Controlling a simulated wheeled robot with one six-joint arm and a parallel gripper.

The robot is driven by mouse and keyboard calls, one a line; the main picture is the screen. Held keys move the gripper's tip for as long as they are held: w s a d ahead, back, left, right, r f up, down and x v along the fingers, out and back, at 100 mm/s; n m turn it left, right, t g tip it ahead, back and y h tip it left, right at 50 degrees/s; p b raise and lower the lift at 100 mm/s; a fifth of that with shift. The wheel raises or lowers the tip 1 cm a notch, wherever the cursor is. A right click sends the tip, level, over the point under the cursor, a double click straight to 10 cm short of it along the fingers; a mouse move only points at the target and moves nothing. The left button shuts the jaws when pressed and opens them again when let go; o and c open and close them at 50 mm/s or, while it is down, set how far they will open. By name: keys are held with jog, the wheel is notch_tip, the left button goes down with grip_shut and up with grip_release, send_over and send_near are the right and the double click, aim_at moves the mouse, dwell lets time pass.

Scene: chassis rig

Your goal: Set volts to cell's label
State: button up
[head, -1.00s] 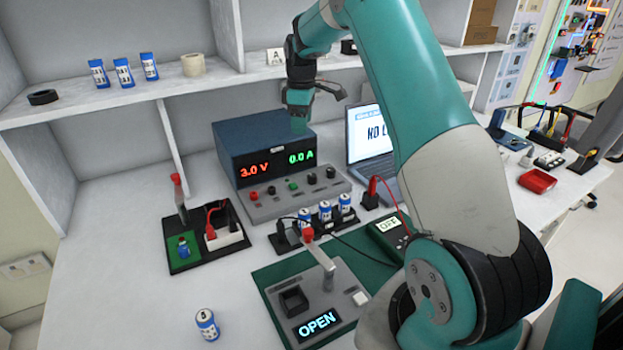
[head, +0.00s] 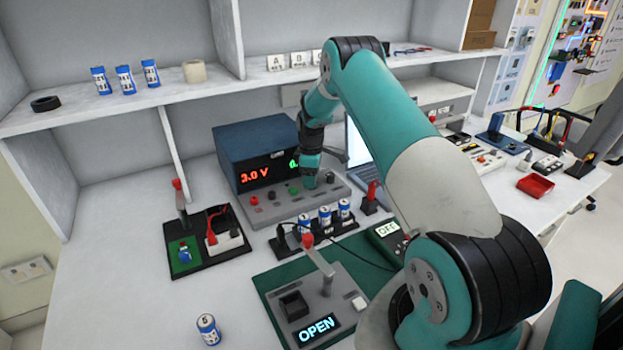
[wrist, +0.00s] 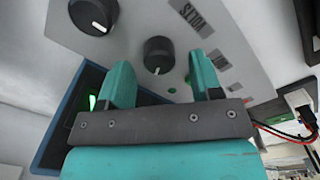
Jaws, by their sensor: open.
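The power supply (head: 240,147) stands on the bench, its red display reading 3.0 V; the green amps display is mostly hidden by my arm. My gripper (wrist: 160,72) is open over its sloped control panel (head: 275,207). In the wrist view a black knob (wrist: 158,55) with a white pointer lies between and beyond the fingertips; contact cannot be told. A second black knob (wrist: 95,14) is at upper left. An upside-down VOLTS label (wrist: 195,14) is at the top. A blue-and-white cell (head: 207,329) stands alone at the front; its side print is too small to read.
Several blue cells stand on the shelf (head: 205,87) and in a black rack (head: 318,232). A tester showing OPEN (head: 318,328) is on the green mat. A black tray (head: 207,237) with a red-handled lever is left of the supply. The front left bench is clear.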

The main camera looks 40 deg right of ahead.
jog(key=shift+f, duration=0.8)
jog(key=c, duration=0.9)
